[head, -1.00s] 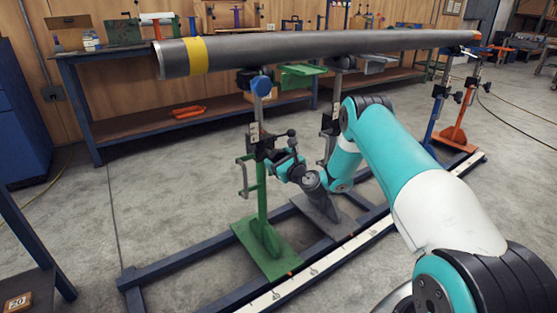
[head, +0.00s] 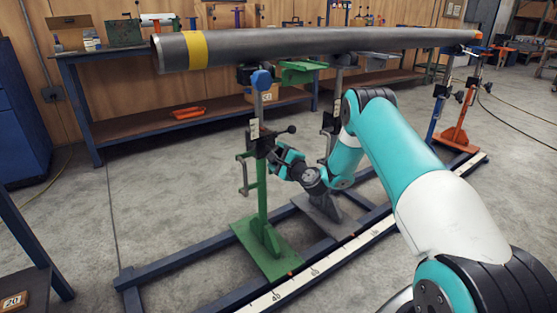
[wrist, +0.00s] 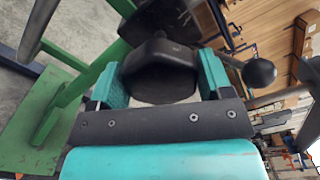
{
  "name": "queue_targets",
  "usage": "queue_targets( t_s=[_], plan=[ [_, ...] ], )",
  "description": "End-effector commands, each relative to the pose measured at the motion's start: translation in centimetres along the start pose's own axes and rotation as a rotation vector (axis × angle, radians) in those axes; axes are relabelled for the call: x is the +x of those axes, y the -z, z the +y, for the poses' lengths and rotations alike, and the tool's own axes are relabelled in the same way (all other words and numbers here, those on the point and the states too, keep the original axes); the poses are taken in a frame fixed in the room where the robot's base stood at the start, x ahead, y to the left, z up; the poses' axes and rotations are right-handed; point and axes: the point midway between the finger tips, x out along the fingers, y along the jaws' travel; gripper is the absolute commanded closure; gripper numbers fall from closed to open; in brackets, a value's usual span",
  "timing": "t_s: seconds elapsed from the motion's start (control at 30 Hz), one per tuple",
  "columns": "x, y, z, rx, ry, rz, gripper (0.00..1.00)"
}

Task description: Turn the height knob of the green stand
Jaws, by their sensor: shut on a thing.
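The green stand (head: 262,198) stands upright on its green base plate at the middle of the head view, under the near end of the pipe (head: 310,46). The green post and base (wrist: 38,130) show at the left of the wrist view.
A ball-ended handle (wrist: 259,72) sticks out close to the right finger; it also shows above my gripper in the head view (head: 291,129). A grey stand (head: 327,212) is just right of it. Blue floor rails (head: 180,267) run beneath the stands.

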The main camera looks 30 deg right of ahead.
Motion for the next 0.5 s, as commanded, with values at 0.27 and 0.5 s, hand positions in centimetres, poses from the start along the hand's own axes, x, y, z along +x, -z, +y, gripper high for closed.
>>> queue_targets(
  t_s=[0.27, 0.5],
  plan=[
    [-0.01, 0.14, 0.44, -0.262, -0.001, 0.000, 0.51],
    [-0.01, 0.17, 0.56, -0.489, -0.001, -0.001, 0.51]
  ],
)
